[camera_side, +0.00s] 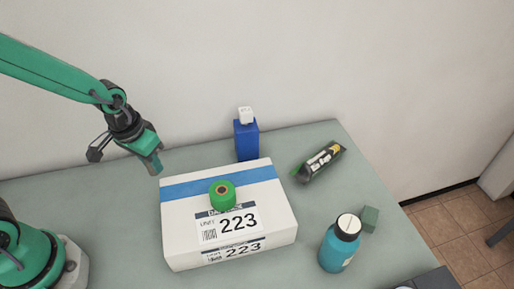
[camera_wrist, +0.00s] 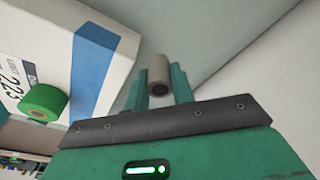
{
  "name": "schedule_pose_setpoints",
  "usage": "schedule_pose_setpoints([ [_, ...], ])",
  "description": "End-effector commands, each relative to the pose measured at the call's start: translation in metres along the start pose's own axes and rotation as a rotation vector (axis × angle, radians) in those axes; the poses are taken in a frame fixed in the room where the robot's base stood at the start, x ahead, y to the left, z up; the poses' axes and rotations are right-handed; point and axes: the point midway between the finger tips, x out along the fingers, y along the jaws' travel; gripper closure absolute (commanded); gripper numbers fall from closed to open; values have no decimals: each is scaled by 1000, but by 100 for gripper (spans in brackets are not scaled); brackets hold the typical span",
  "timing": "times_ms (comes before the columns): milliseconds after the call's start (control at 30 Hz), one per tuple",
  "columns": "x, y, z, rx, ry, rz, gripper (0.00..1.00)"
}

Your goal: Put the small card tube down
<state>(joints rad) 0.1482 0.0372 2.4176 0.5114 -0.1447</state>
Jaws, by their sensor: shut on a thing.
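The small card tube (camera_wrist: 160,72) is a grey-brown cylinder with a dark hole in its end. It sits between the two green fingers of my gripper (camera_wrist: 159,80) in the wrist view, and the fingers are shut on it. In the side view my gripper (camera_side: 155,165) points down just left of the white box's back left corner. The tube cannot be made out there, and I cannot tell how high it is above the table (camera_side: 100,200).
The white box (camera_side: 180,232), marked 223, carries a green tape roll (camera_side: 222,195). A blue bottle with a white top (camera_side: 246,140) stands behind it. Table left of the box is clear.

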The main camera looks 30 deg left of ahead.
Motion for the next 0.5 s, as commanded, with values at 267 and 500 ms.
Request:
schedule_pose_setpoints([
  [267,27,-36,-16,-4,2,-20,97],
  [500,36,-48,-22,0,4,-26,97],
])
